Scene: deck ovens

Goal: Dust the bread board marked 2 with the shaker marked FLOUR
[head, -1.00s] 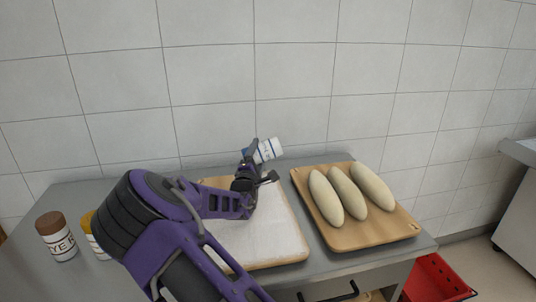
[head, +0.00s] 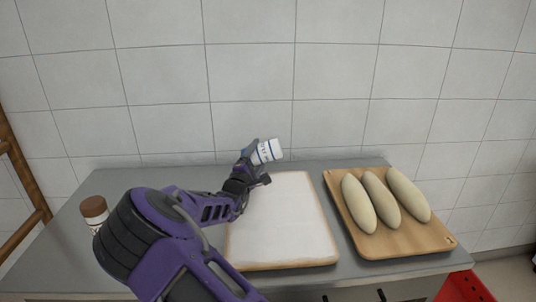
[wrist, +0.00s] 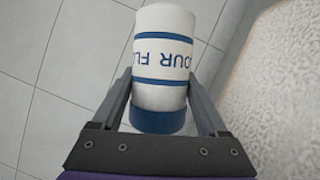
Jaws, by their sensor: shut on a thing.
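My gripper (wrist: 165,120) is shut on the FLOUR shaker (wrist: 163,60), a white cylinder with blue bands and a blue end. Its lettering is upside down in the wrist view. In the head view the shaker (head: 266,151) is tilted, held above the far left edge of the left bread board (head: 285,262). That board is mostly covered by an even white layer, with a tan wooden rim. Its grainy white surface also shows in the wrist view (wrist: 285,85).
A second wooden board (head: 400,246) with three pale loaves (head: 382,199) lies to the right. A brown-capped jar (head: 95,212) stands at the left, partly behind my arm. A tiled wall (head: 340,80) rises behind the grey table (head: 115,180). A red crate (head: 466,288) is at lower right.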

